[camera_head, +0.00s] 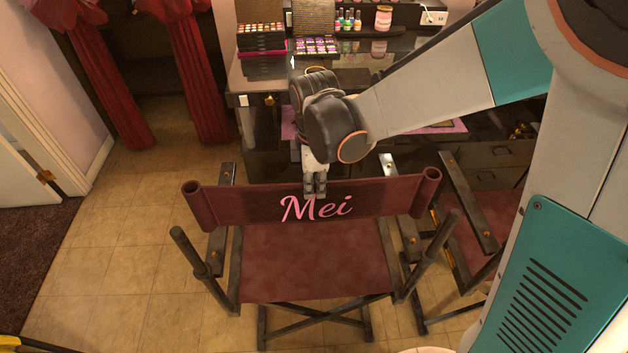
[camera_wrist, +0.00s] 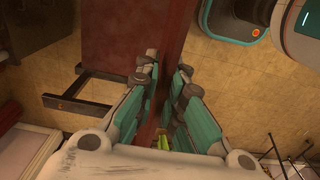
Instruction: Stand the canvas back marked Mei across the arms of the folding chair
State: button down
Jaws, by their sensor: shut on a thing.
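The dark red canvas back (camera_head: 255,206) has "Mei" in pink script and a rolled sleeve at each end. It is upright and spans the folding chair from side to side. My gripper (camera_head: 315,188) is shut on the middle of its upper edge. In the wrist view the canvas back (camera_wrist: 174,30) runs between the fingers of my gripper (camera_wrist: 166,75). The folding chair (camera_head: 315,265) has a dark red seat and dark arms. The sleeves overlap the arms in the head view; I cannot tell whether the canvas touches them.
A second folding chair (camera_head: 497,215) stands close on the right. Behind is a dressing table (camera_head: 270,100) with palettes (camera_head: 262,38) and bottles (camera_head: 348,20). Red curtains (camera_head: 200,75) hang at the back left. Tiled floor (camera_head: 110,250) is clear on the left.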

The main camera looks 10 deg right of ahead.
jog(key=shift+f+b, duration=1.55)
jog(key=shift+f, duration=0.5)
jog(key=shift+f+b, duration=0.4)
jog(key=shift+b, duration=0.05)
jog(key=shift+f+b, duration=1.1)
jog(key=shift+f, duration=0.25)
jog(key=c, duration=1.6)
grip_release()
jog(key=shift+c, duration=0.2)
jog(key=shift+r, duration=0.1)
jog(key=shift+r+p, duration=2.6)
jog(key=shift+r, duration=0.9)
